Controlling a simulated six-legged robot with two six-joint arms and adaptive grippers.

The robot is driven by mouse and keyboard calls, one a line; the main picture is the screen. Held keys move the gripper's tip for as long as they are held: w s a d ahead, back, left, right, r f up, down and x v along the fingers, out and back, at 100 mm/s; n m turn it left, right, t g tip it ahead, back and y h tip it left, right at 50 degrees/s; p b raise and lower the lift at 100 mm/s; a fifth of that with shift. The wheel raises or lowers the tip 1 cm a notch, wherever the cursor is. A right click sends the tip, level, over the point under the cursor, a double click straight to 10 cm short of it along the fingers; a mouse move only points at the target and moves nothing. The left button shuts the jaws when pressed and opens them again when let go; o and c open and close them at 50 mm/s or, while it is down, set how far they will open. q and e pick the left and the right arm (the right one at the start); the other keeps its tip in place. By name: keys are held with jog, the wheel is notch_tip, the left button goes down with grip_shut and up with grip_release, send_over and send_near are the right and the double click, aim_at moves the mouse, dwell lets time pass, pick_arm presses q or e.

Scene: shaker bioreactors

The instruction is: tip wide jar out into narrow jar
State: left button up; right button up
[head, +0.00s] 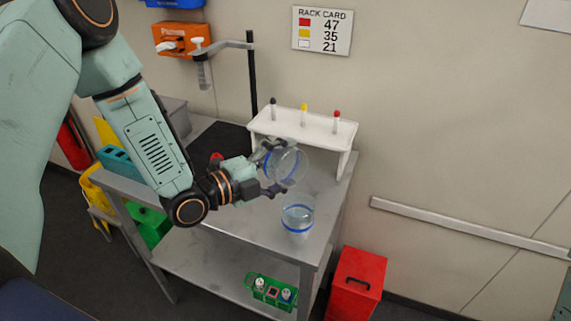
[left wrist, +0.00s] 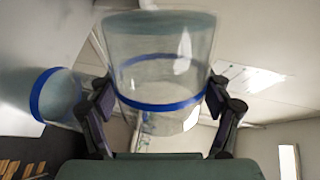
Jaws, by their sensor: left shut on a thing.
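The wide jar (head: 290,164) is clear with a blue band. My left gripper (head: 271,168) is shut on it and holds it tilted well over, above the table. In the left wrist view the jar (left wrist: 160,65) sits between the two fingers of my gripper (left wrist: 160,97), one finger on each side. The narrow jar (head: 298,214), also clear with a blue band, stands upright on the table near its front right corner, just below and right of the held jar. It also shows at the left of the left wrist view (left wrist: 56,96). I cannot make out any stream between the jars. My right gripper is not in view.
A white rack (head: 305,128) with three capped tubes stands behind the jars. A stand with a clamp arm (head: 251,80) rises at the back. The metal table (head: 255,222) ends close to the narrow jar. A red bin (head: 355,285) stands on the floor at right.

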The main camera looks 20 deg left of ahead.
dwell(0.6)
pick_arm(q)
jog(key=shift+s+d+r+m, duration=0.15)
jog(key=shift+d+m, duration=0.15)
jog(key=shift+m, duration=0.5)
dwell(0.7)
jog(key=shift+s+d+r+m, duration=0.1)
jog(key=shift+s+d+m, duration=0.15)
jog(key=shift+m, duration=0.55)
dwell(1.2)
jog(key=shift+w+a+r+n+p, duration=0.1)
jog(key=shift+a+r+n+p, duration=0.1)
jog(key=shift+r+n+p, duration=0.25)
jog(key=shift+w+a+r+n+p, duration=0.1)
jog(key=shift+a+r+n+p, duration=0.05)
jog(key=shift+r+n+p, duration=0.35)
jog(key=shift+w+a+f+n, duration=0.15)
jog(key=shift+w+a+n, duration=0.1)
jog(key=shift+n, duration=0.55)
jog(key=shift+w+a+f+n, duration=0.1)
jog(key=shift+a+n, duration=0.15)
jog(key=shift+n, duration=0.5)
